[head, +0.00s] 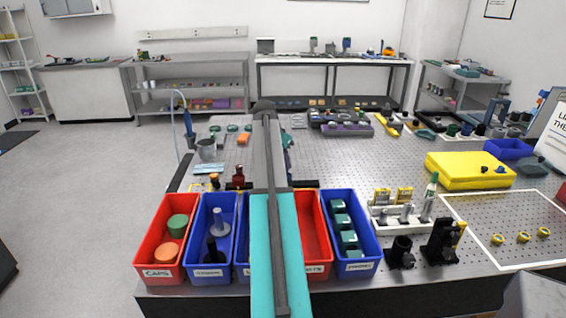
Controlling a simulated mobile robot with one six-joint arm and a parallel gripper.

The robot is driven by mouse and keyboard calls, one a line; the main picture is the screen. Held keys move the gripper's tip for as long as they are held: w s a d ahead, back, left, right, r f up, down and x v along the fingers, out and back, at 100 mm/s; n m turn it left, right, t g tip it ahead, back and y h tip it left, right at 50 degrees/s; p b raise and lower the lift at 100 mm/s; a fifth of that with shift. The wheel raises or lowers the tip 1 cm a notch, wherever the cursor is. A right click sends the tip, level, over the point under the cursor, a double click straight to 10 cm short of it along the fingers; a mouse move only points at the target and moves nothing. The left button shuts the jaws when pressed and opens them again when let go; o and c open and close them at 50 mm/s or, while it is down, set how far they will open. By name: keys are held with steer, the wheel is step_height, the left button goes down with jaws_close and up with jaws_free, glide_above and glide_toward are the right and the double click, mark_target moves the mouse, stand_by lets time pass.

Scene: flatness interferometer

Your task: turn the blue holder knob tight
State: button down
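My arm, teal and dark grey, runs up the middle of the head view from the bottom edge to the far part of the table. A dark joint tops it. I cannot pick out the blue holder knob for certain. Small dark, green and blue parts (466,130) stand at the right back of the perforated table (350,165), too small to tell apart. Whether my gripper touches anything is not visible.
Red and blue bins line the front edge, including a red caps bin (146,247) and a blue bin (373,253). A yellow case (468,172) and a blue tray (508,148) sit at right. A white rack (384,221) and black mounts (438,243) stand front right.

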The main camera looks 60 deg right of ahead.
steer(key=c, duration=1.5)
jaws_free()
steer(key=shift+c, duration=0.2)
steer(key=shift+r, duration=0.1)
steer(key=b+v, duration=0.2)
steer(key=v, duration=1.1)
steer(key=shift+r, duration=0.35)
